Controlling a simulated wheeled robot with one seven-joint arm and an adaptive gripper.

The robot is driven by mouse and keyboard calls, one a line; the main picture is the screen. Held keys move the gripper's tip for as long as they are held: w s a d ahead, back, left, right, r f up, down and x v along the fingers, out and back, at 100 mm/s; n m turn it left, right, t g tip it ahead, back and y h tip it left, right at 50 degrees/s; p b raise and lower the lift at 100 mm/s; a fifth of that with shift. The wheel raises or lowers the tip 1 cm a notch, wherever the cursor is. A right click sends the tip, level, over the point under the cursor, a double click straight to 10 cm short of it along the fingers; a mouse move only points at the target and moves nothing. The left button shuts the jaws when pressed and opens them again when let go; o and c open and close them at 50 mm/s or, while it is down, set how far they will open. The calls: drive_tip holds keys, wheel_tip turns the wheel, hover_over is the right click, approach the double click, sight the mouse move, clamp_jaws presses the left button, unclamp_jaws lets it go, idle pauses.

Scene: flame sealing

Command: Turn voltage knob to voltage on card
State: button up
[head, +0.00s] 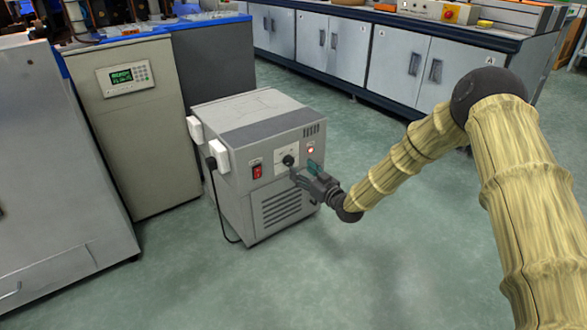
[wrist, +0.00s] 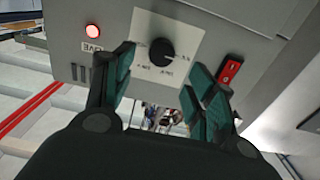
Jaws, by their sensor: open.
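The voltage knob (head: 288,160) is a small round black dial on a pale plate on the front of a grey cabinet (head: 258,122). In the wrist view the knob (wrist: 161,52) is upright to the camera on a white plate (wrist: 184,35) with small printed marks, too small to read. My gripper (head: 301,172) is in front of the knob. In the wrist view my gripper (wrist: 163,72) is open, with one green-padded finger on each side of the knob, apart from it. I cannot make out a voltage card.
A red rocker switch (head: 257,171) and a lit red lamp (head: 310,150) flank the knob plate. White sockets (head: 218,155) with a plugged black cable are on the cabinet's left side. A taller beige cabinet (head: 135,120) stands behind left. Green floor (head: 400,260) is open in front.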

sight(291, 162)
drive_tip(key=shift+b+x, duration=1.2)
drive_tip(key=shift+x, duration=1.9)
drive_tip(key=c, duration=1)
